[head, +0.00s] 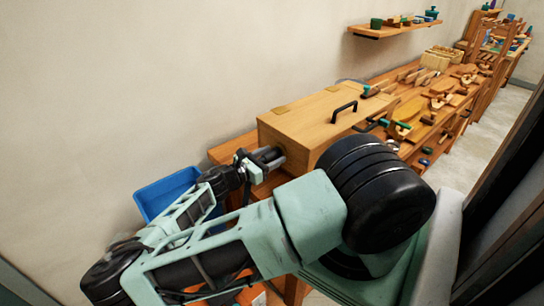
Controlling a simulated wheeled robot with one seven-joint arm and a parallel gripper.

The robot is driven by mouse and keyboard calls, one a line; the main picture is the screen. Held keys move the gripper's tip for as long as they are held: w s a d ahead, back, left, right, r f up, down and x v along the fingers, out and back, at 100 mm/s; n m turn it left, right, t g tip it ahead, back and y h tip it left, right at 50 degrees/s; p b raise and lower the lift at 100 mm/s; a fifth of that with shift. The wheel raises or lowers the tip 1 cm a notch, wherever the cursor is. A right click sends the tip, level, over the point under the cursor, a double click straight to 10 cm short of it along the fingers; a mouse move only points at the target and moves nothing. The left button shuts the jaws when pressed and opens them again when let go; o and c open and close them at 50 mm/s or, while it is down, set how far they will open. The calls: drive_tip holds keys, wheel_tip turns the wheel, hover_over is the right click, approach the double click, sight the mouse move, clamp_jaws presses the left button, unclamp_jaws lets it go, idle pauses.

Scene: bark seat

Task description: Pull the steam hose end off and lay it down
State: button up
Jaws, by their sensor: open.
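A long wooden box (318,116) with a black handle (344,110) on its lid lies on the bench; it looks like the steam box. My gripper (268,160) is at the box's near left end, with its dark fingers open beside or around the fitting there. The hose end cannot be made out apart from the dark fingers, and I cannot tell whether they touch it. My own arm hides the lower part of the box end and any hose below it.
A blue bin (165,190) stands left of the bench, behind my arm. Clamps and wooden pieces (440,95) crowd the bench to the right. A wall shelf (395,29) holds small pots. A bare strip of bench (232,148) shows left of the box.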

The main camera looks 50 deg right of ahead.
sight(264, 160)
idle(0.9)
clamp_jaws()
drive_tip(key=shift+a, duration=0.1)
drive_tip(key=shift+v, duration=2.95)
